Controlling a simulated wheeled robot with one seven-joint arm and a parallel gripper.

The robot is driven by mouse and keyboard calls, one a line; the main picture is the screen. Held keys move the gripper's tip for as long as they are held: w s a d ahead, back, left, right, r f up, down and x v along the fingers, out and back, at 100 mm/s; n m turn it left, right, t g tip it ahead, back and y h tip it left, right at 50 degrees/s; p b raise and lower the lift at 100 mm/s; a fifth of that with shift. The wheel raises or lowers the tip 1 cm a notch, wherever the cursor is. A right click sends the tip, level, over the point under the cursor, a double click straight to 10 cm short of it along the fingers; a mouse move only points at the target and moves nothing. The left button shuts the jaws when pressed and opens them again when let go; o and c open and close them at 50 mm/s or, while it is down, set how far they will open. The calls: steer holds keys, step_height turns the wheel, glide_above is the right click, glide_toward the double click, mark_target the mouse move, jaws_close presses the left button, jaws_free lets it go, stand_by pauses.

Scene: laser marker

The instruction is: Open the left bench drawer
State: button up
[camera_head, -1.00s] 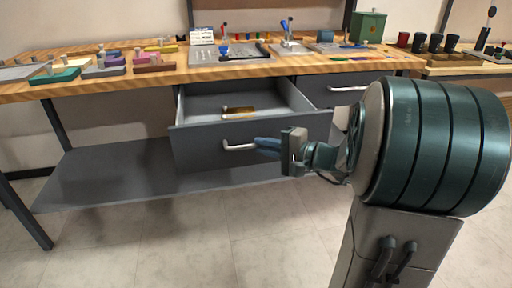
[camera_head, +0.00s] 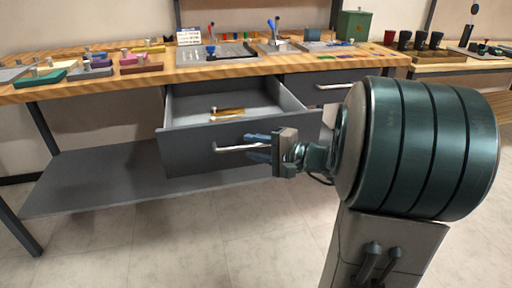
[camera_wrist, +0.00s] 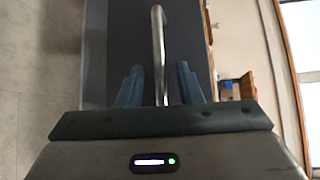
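The left bench drawer (camera_head: 190,150) is grey and stands pulled out from under the wooden worktop, its inside visible from above. A brass-coloured piece with a small knob (camera_head: 227,113) lies in it. The drawer's silver bar handle (camera_head: 228,149) is on its front. My gripper (camera_head: 259,147) is at the right part of the handle, with blue fingers. In the wrist view the two fingers (camera_wrist: 158,88) stand apart on either side of the handle bar (camera_wrist: 158,50), with a gap visible on both sides.
The right drawer (camera_head: 318,87) is shut. The worktop (camera_head: 120,84) carries several coloured blocks, a grey plate with tools (camera_head: 215,54) and a green box (camera_head: 357,25). A grey lower shelf (camera_head: 90,180) lies under the bench. The floor in front is clear.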

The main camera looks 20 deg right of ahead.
steer(key=p+v, duration=0.2)
steer(key=v, duration=1.2)
steer(key=shift+p, duration=0.4)
steer(key=shift+w+a, duration=0.1)
steer(key=s+a+r+n+g+h+p, duration=0.1)
steer(key=s+a+r+n+g+p, duration=0.2)
steer(key=a+r+g+p, duration=0.35)
steer(key=s+a+r+n+g+h+p, duration=0.1)
steer(key=s+a+r+n+g+p, duration=0.2)
steer(key=a+p, duration=0.5)
steer(key=s+r+n+h+p, duration=0.1)
steer(key=r+n+h+p, duration=0.1)
steer(key=r+h+p, duration=0.2)
steer(key=s+r+n+h+p, duration=0.2)
steer(key=r+n+h+p, duration=0.1)
steer(key=r+p, duration=0.7)
steer(key=shift+s+d+h+p, duration=0.15)
steer(key=shift+d+h+p, duration=0.1)
steer(key=shift+h+p, duration=0.85)
